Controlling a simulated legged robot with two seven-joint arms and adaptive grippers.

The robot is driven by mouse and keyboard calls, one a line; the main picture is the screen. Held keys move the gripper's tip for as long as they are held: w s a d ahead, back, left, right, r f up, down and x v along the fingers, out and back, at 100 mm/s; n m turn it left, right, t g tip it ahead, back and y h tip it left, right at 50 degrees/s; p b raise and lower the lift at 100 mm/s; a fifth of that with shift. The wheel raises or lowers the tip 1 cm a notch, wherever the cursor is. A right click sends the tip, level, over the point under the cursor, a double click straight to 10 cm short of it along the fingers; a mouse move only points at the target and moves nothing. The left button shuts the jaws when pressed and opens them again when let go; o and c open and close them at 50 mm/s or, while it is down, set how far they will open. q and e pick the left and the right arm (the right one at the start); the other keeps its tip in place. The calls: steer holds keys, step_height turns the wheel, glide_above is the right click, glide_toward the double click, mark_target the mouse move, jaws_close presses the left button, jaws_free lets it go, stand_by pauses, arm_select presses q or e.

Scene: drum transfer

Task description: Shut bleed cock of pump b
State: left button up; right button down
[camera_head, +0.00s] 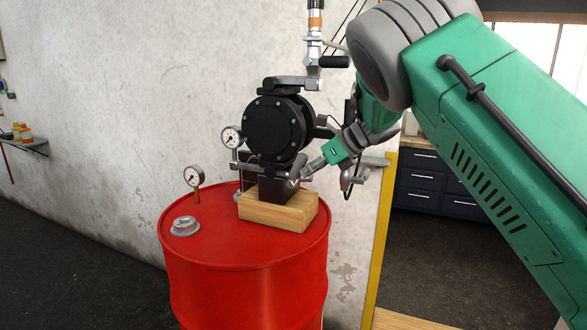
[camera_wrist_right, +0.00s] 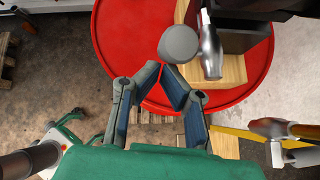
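One black pump (camera_head: 278,128) stands on a wooden block (camera_head: 285,212) on top of a red drum (camera_head: 245,295); no label on it is readable. Small metal fittings sit low at its front. In the right wrist view a round grey knob (camera_wrist_right: 180,44) and a silver lever-like fitting (camera_wrist_right: 210,50) show beside the block; I cannot tell surely which is the bleed cock. My right gripper (camera_head: 306,171) is beside the pump's lower right. My left gripper is not in view.
Two pressure gauges (camera_head: 193,177) (camera_head: 231,138) and a grey bung (camera_head: 185,226) are on the pump's left side. A pipe with a black-handled valve (camera_head: 333,62) rises above the pump. More silver fittings (camera_wrist_right: 275,130) stick out at right. A concrete wall (camera_head: 110,120) is behind.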

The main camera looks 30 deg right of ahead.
mark_target(303, 156)
steer(key=shift+w+a+r, duration=0.2)
steer(key=shift+w+r, duration=0.05)
steer(key=shift+r, duration=0.05)
steer(key=shift+w+d+r, duration=0.45)
steer(key=shift+w+d, duration=0.15)
steer(key=shift+w, duration=0.25)
steer(key=shift+w+a+r+b, duration=0.1)
steer(key=shift+a+r+b, duration=0.1)
steer(key=shift+a, duration=0.3)
steer(key=shift+w+a+r+b, duration=0.1)
steer(key=shift+a+r, duration=0.05)
steer(key=shift+a, duration=0.35)
steer(key=shift+r, duration=0.1)
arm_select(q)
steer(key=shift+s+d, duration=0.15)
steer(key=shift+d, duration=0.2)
arm_select(e)
steer(key=shift+d, duration=0.15)
